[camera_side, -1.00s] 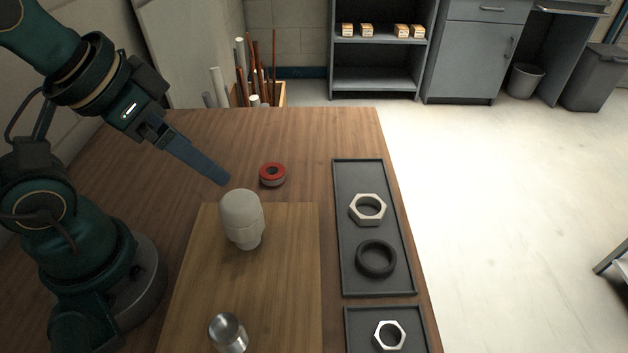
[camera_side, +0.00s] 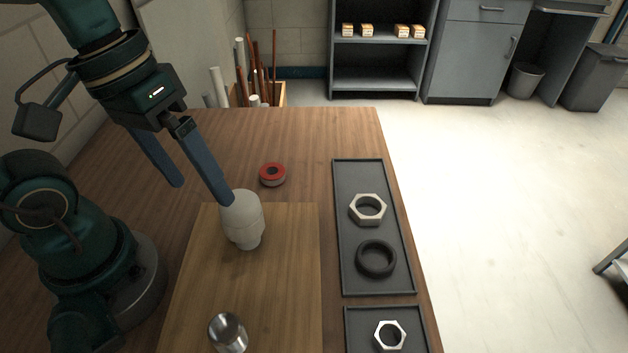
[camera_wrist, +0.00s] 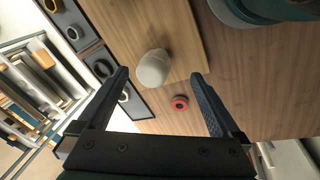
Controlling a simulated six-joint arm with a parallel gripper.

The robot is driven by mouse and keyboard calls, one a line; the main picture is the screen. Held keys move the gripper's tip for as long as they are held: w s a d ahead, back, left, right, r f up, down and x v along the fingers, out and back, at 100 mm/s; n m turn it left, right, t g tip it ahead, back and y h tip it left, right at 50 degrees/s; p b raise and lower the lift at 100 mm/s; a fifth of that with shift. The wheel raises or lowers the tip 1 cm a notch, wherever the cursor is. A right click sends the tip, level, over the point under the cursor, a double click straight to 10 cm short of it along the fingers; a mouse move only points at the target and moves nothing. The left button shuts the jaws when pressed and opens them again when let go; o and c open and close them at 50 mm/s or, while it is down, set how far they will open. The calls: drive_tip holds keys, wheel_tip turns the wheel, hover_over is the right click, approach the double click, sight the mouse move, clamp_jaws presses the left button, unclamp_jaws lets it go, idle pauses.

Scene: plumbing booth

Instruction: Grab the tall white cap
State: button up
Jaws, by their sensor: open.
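The tall white cap (camera_side: 243,221) stands upright near the back of the light wooden board (camera_side: 290,290). In the wrist view the white cap (camera_wrist: 153,69) shows ahead of the fingers, between their lines. My gripper (camera_side: 204,193) is open and empty, its two blue fingers well apart. In the side view one fingertip overlaps the top of the cap, and the other is to its left; I cannot tell whether they touch it. In the wrist view the fingertips of my gripper (camera_wrist: 160,74) are on either side of the cap.
A red-rimmed tape roll (camera_side: 272,174) lies behind the board. A metal cup-like fitting (camera_side: 228,333) stands at the board's front. To the right, a dark tray (camera_side: 345,275) holds a hex nut (camera_side: 368,209) and a black ring (camera_side: 376,258). Another tray (camera_side: 362,340) holds a smaller nut (camera_side: 389,334).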

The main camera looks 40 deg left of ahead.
sight(248, 225)
drive_tip(key=n+g+h, duration=0.1)
drive_tip(key=n, duration=0.1)
drive_tip(key=w+d+f+n+g+h, duration=0.1)
drive_tip(key=n+g+h, duration=0.1)
drive_tip(key=w+d+n+g+h, duration=0.1)
drive_tip(key=g+h, duration=0.1)
drive_tip(key=shift+f+n, duration=0.3)
drive_tip(key=shift+n, duration=0.1)
drive_tip(key=w+f+n+h, duration=0.1)
drive_tip(key=w+a+f+n+h, duration=0.1)
drive_tip(key=n+h, duration=0.1)
drive_tip(key=w+f+n+g+h, duration=0.1)
drive_tip(key=n+h, duration=0.1)
drive_tip(key=shift+a+f, duration=0.1)
drive_tip(key=shift+a, duration=0.25)
drive_tip(key=shift+s+a+f+n+h, duration=0.1)
drive_tip(key=shift+a+f+n+h, duration=0.15)
drive_tip(key=shift+f+n+h, duration=0.15)
drive_tip(key=shift+x, duration=2.55)
drive_tip(key=shift+a, duration=0.1)
drive_tip(key=shift+c, duration=0.3)
